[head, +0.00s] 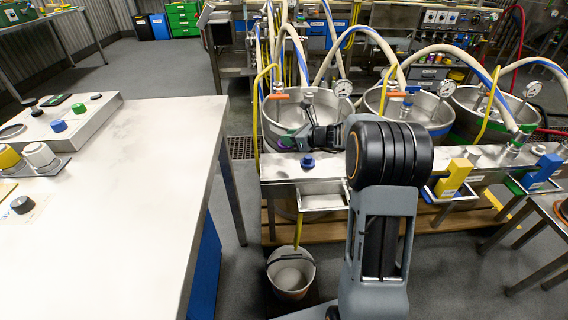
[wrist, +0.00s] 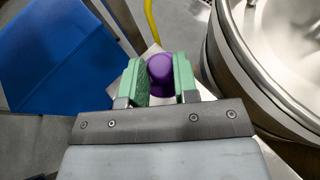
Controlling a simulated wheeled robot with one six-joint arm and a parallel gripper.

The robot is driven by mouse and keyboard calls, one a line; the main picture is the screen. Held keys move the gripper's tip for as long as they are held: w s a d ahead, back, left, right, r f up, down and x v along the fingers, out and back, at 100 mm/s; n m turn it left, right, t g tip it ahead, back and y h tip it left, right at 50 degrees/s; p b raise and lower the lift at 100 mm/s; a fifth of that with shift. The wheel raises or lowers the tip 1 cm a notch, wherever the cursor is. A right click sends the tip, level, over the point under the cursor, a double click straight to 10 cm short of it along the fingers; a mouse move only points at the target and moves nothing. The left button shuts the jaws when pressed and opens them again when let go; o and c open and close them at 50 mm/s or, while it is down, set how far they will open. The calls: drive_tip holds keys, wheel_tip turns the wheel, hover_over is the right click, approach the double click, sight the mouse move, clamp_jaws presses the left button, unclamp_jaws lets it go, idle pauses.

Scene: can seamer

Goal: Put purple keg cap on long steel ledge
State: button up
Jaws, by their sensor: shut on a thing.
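The purple keg cap (wrist: 160,70) is upright between the green finger pads of my gripper (wrist: 158,82) in the wrist view. The gripper is shut on it. In the head view my gripper (head: 290,141) is at the left end of the long steel ledge (head: 335,170), in front of the left keg. The cap is small and mostly hidden there. A pale steel surface shows behind and below the cap in the wrist view. I cannot tell whether the cap touches the ledge.
A blue cap (head: 308,162) stands on the ledge just right of my gripper. Steel kegs (head: 270,118) with hoses and gauges stand behind it. A bucket (head: 291,273) hangs or stands below. A steel table (head: 150,190) with more caps is at left.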

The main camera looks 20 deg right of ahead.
sight(283, 167)
drive_tip(key=shift+s+a+f+b, duration=0.25)
drive_tip(key=shift+a+f, duration=0.2)
drive_tip(key=shift+f, duration=0.15)
drive_tip(key=shift+s+a+f+b, duration=0.2)
drive_tip(key=shift+a+f, duration=0.2)
drive_tip(key=shift+f, duration=0.25)
drive_tip(key=shift+s+a+f+b, duration=0.25)
drive_tip(key=shift+a+f, duration=0.2)
drive_tip(key=shift+f, duration=0.15)
drive_tip(key=shift+a+f+b, duration=0.1)
drive_tip(key=shift+f+b, duration=0.45)
drive_tip(key=shift+f, duration=1.05)
drive_tip(key=shift+f, duration=0.2)
drive_tip(key=o, duration=0.9)
